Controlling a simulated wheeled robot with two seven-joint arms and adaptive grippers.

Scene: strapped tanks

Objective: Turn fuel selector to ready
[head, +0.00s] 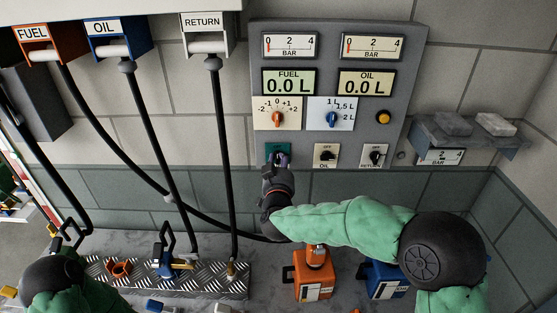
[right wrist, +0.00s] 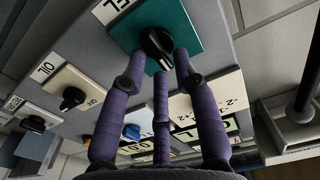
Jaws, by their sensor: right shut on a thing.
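The fuel selector is a black knob (right wrist: 156,45) on a teal plate (head: 269,148), lowest left on the grey wall panel. In the right wrist view its label is upside down and a pale pointer mark shows at the knob's near end. My right gripper (head: 281,160) is at this knob, its purple fingers (right wrist: 161,62) shut on it from both sides. In the head view the gripper hides most of the knob, so I cannot read its setting there. My left arm shows at the bottom left, but its gripper is out of view.
Oil knob (head: 325,155) and return knob (head: 374,156) sit close to the right of the fuel selector. Above are dials, a yellow button (head: 383,117) and displays reading 0.0 L. Hoses hang at left. An orange can (head: 312,283) and a blue can (head: 387,279) stand below my right arm.

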